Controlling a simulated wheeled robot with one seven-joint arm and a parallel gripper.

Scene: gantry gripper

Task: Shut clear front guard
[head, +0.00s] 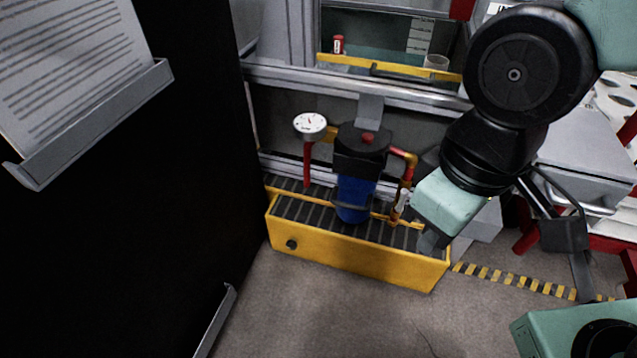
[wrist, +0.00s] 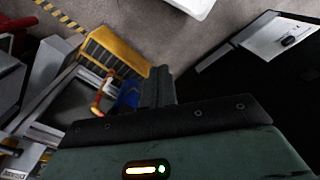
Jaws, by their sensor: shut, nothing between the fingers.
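At the top of the head view, a grey-framed machine opening (head: 390,40) has a yellow bar (head: 340,62) with a dark handle-like strip along its lower edge. This may be part of the clear front guard, but I cannot make out a clear panel or tell how far it stands open. My gripper (head: 428,242) is low at the right of the yellow trough, pointing down, well below and apart from the yellow bar. In the wrist view its dark fingers (wrist: 157,88) are together with nothing between them.
A blue filter housing (head: 355,195) with a gauge (head: 310,125) and red pipes hangs over the yellow grated trough (head: 350,257). A black cabinet (head: 120,220) blocks the left. Grey equipment (head: 585,165) stands at right. Floor in front (head: 330,310) is clear.

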